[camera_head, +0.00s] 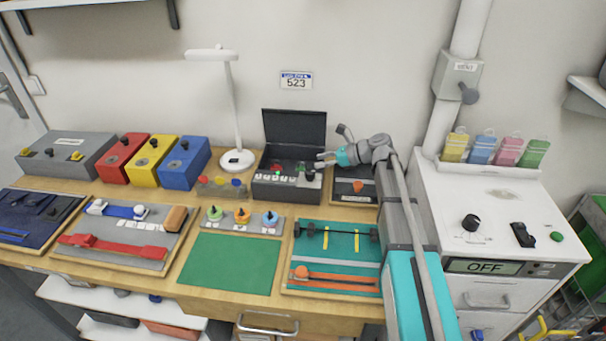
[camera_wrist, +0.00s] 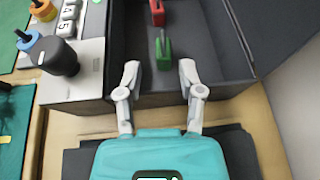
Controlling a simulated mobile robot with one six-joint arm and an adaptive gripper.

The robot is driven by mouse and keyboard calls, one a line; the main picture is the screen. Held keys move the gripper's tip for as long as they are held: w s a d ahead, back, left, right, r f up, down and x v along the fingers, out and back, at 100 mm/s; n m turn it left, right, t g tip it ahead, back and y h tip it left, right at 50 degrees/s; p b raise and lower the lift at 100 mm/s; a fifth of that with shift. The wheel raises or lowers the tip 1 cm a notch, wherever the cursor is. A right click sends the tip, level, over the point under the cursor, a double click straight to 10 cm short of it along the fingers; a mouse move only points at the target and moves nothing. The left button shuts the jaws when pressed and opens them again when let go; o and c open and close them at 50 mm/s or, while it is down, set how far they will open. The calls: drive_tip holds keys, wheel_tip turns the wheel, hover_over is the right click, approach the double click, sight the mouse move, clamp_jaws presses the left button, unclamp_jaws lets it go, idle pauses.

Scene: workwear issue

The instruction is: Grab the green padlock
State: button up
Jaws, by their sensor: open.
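The green padlock (camera_wrist: 163,50) lies inside the open dark box (camera_wrist: 205,66), near its front wall in the wrist view. A red padlock (camera_wrist: 157,13) lies farther in. My gripper (camera_wrist: 160,72) is open, its two fingers apart on either side of the line to the green padlock. The fingertips are just short of the padlock, with nothing between them. In the head view my gripper (camera_head: 322,159) is at the right side of the box (camera_head: 288,190); the padlocks are too small there to tell apart clearly.
The box's lid (camera_head: 293,130) stands open behind it. A black knob (camera_wrist: 60,57) and number keys sit on the box's front panel beside my left finger. A white lamp (camera_head: 230,100) stands left of the box. A white cabinet (camera_head: 490,215) stands at the right.

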sight(302, 168)
drive_tip(key=shift+a, duration=0.1)
idle(0.3)
drive_tip(key=shift+w+r+b+x, duration=0.1)
drive_tip(key=shift+b+x, duration=0.25)
drive_tip(key=shift+x, duration=0.9)
drive_tip(key=shift+w+r+b+x, duration=0.1)
drive_tip(key=shift+b+x, duration=0.25)
drive_tip(key=shift+x, duration=0.95)
clamp_jaws()
